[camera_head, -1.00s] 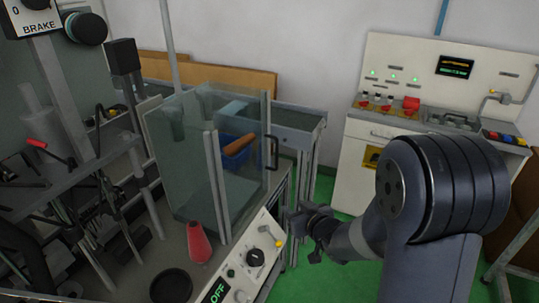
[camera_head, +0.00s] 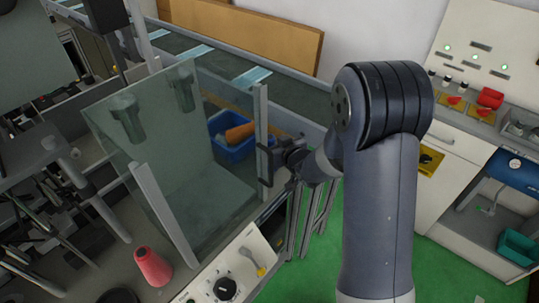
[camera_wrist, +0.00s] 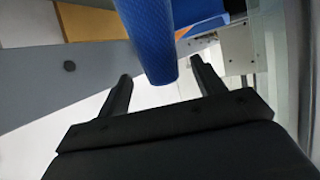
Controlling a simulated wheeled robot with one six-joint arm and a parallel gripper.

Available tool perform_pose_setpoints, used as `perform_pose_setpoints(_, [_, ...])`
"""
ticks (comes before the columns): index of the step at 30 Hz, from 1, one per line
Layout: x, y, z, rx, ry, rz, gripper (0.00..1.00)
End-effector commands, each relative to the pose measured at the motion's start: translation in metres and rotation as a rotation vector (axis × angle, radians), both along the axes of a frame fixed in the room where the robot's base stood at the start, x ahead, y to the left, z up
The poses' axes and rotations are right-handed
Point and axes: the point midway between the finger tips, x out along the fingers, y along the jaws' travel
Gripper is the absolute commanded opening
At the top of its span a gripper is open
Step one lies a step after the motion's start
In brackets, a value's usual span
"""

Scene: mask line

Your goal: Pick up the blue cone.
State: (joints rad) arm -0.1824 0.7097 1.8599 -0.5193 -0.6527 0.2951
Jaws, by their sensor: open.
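In the wrist view, a blue, finely textured rounded body (camera_wrist: 150,38), which looks like the blue cone, hangs into the picture from the top edge. Its lower end shows between my two fingers, and I cannot tell whether it touches them. My gripper (camera_wrist: 161,82) is open. In the head view my gripper (camera_head: 284,155) is by the right edge of the glass enclosure, near its dark handle (camera_head: 265,166). I cannot make out the blue cone in the head view.
A blue bin (camera_head: 233,151) holding an orange cone (camera_head: 241,132) shows through the glass enclosure (camera_head: 150,130). A red cone (camera_head: 152,267) stands at the lower left. A control panel (camera_head: 238,268) is in front.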

Motion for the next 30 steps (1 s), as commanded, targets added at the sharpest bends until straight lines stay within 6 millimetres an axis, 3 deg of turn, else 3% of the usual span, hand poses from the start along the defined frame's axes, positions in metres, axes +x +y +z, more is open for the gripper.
perform_pose_setpoints(12, [0.035,0.021,-0.016,-0.001,0.002,0.002,0.64])
perform_pose_setpoints(22, [0.039,0.023,-0.02,-0.001,0.001,0.001,0.64])
perform_pose_setpoints(30, [0.039,0.023,-0.019,-0.001,0.001,0.001,0.43])
